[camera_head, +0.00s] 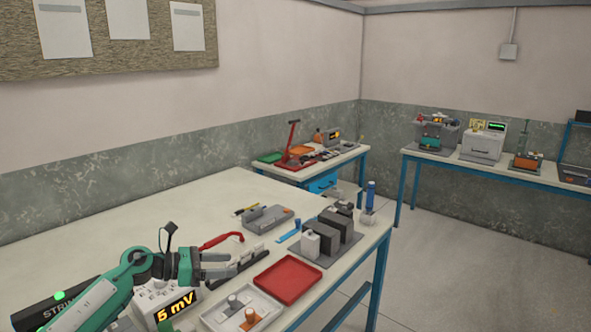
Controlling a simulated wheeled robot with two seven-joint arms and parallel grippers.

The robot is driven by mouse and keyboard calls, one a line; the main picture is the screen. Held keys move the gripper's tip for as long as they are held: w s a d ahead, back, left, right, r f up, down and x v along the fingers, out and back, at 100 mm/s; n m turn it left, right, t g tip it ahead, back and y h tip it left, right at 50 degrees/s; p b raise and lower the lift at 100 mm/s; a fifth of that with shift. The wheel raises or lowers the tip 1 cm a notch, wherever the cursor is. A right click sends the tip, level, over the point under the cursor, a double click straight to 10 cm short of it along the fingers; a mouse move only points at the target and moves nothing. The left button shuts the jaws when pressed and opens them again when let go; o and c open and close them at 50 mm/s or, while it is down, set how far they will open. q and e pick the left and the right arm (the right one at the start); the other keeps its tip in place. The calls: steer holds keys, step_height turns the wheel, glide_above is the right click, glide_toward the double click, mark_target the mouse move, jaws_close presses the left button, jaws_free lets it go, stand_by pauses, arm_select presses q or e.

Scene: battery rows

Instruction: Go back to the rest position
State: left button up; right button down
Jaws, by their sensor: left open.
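My left gripper (233,263) is open, with nothing seen between its fingers. It points to the right above the front part of the white workbench (110,232). My green and grey left arm comes in from the lower left. The gripper is just above and behind a meter (172,304) with an orange mV display, and it partly hides this meter. My right gripper is not in view.
A red tray (287,280) and a white tray (262,299) with small parts lie right of the gripper. The bench's left rear is clear. Two other benches stand farther back.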

arm_select(q)
steer(key=s+d+n+t+y, duration=0.1)
steer(key=s+d+n+t, duration=0.35)
steer(key=n+t, duration=0.95)
steer(key=s+a+f+n+g+y, duration=0.5)
steer(key=s+f+n+y, duration=0.2)
steer(key=s+f+n, duration=0.55)
steer(key=s+a+f+n+g+y, duration=0.45)
steer(key=s+f+n+y, duration=0.4)
steer(key=n, duration=0.75)
steer(key=s+f+n+g+h, duration=0.2)
steer(key=s+n+g, duration=0.3)
steer(key=s, duration=1.3)
step_height(320, 180, down, 31)
steer(key=m+g, duration=0.1)
steer(key=g, duration=0.2)
steer(key=s+a+f+g, duration=0.1)
steer(key=s+a+f, duration=0.2)
steer(key=s+f, duration=1.7)
steer(key=shift+a+f, duration=0.15)
steer(key=shift+f, duration=0.05)
steer(key=shift+m, duration=0.25)
